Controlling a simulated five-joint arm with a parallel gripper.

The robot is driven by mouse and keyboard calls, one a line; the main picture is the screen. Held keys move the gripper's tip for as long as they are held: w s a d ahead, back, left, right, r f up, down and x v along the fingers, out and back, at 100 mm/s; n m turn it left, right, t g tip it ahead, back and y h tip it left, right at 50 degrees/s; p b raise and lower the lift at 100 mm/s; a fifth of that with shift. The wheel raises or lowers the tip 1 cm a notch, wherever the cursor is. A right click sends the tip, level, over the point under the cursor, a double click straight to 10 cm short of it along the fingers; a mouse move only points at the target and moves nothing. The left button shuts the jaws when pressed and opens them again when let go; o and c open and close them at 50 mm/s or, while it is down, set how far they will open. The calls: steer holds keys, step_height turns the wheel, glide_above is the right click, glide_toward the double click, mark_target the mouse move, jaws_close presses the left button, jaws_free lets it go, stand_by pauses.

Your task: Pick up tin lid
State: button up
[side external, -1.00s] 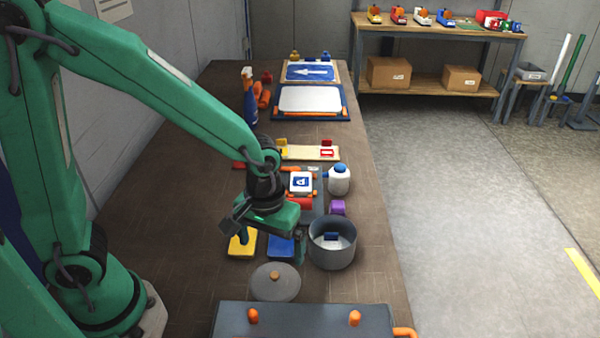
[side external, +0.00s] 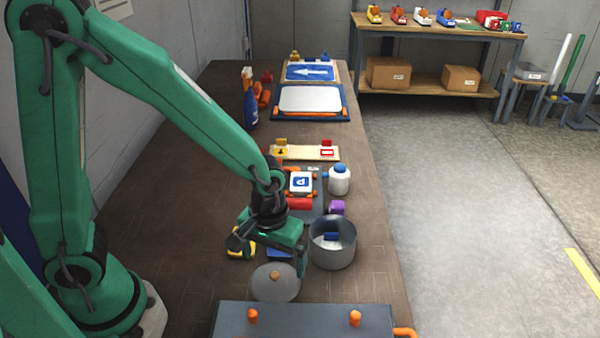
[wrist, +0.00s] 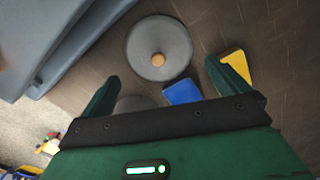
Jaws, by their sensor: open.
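The tin lid (side external: 275,284) is a round grey disc with a small wooden knob (side external: 274,275). It lies flat on the bench between the pot and the dark case, and it also shows in the wrist view (wrist: 145,40). My gripper (side external: 270,262) is open and empty, above the bench just behind the lid. In the wrist view the two green fingers (wrist: 168,82) stand wide apart, with the lid ahead between and beyond their tips. The height of the fingers over the lid is hard to tell.
A grey pot (side external: 332,252) with a blue item inside stands close right of my gripper. A blue pad (side external: 280,253) and a yellow pad (side external: 240,248) lie partly hidden beneath it. A dark case (side external: 300,322) with orange clips lies in front of the lid.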

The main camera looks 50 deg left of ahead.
mark_target(274, 274)
steer(key=shift+d+f, duration=0.15)
steer(key=shift+f, duration=2.4)
steer(key=shift+s, duration=0.1)
steer(key=c, duration=1)
